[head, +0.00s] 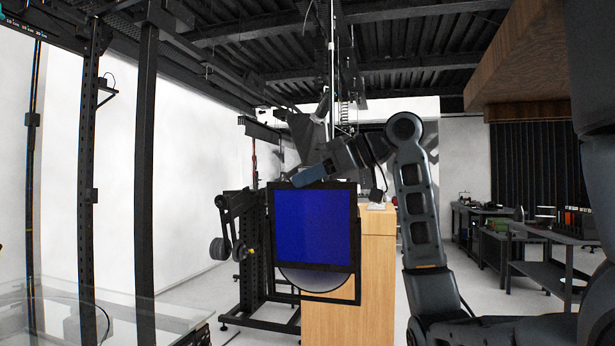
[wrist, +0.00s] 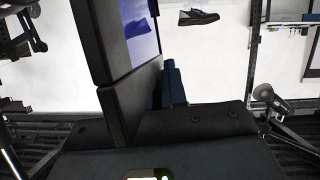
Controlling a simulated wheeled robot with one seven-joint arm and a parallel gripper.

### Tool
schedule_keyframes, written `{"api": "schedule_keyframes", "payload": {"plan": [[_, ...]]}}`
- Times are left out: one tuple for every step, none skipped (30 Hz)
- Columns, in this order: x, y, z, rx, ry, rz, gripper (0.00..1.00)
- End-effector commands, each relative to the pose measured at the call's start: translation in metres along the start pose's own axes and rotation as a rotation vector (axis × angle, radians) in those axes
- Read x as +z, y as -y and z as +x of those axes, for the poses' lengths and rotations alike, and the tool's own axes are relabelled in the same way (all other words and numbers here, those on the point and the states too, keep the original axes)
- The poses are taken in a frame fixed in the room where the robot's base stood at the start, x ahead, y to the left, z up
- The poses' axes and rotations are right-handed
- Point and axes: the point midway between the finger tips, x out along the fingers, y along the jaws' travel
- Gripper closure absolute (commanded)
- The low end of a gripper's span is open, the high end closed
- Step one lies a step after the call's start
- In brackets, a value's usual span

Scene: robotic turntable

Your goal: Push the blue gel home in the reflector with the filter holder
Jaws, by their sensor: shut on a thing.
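The blue gel (head: 312,228) is a flat deep-blue square in the black filter holder (head: 356,232), upright in the head view. Below it shows the pale round lower edge of the reflector (head: 318,279), inside a black yoke-like frame; the gel hides the rest. My gripper (head: 306,180) is at the top edge of the holder and shut on it. In the wrist view a dark finger pad (wrist: 172,85) lies beside the holder's black edge (wrist: 120,95), and a glossy bluish strip of the gel (wrist: 143,42) shows. How deep the gel sits is hidden.
A wooden cabinet (head: 348,285) stands right behind the reflector. A black stand with a wheel-like knob (head: 220,248) is to its left. A glass-topped table (head: 120,310) is at front left. Workbenches (head: 490,225) stand far right, with open floor between.

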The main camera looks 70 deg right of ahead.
Motion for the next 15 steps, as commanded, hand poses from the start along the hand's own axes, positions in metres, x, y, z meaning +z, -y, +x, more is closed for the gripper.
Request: {"api": "schedule_keyframes", "payload": {"plan": [[0.002,0.000,0.001,0.000,0.000,0.000,1.00],[0.002,0.000,0.001,0.000,0.000,0.000,1.00],[0.003,0.000,0.001,0.000,0.000,0.000,1.00],[0.004,0.000,0.002,0.000,0.000,0.000,1.00],[0.004,0.000,0.002,0.000,0.000,0.000,1.00],[0.005,0.000,0.002,0.000,0.000,0.000,1.00],[0.006,0.000,0.003,0.000,0.000,0.001,1.00],[0.007,0.000,0.003,0.000,0.000,0.001,1.00],[0.007,0.000,0.003,0.000,0.000,0.001,1.00],[0.008,0.000,0.003,0.000,0.000,0.001,1.00],[0.009,0.000,0.004,0.000,0.000,0.001,1.00],[0.010,0.000,0.004,0.000,0.000,0.001,1.00],[0.010,0.000,0.004,0.000,0.000,0.001,1.00],[0.011,0.000,0.005,0.000,0.000,0.001,1.00],[0.012,0.000,0.005,0.000,0.000,0.001,1.00]]}}
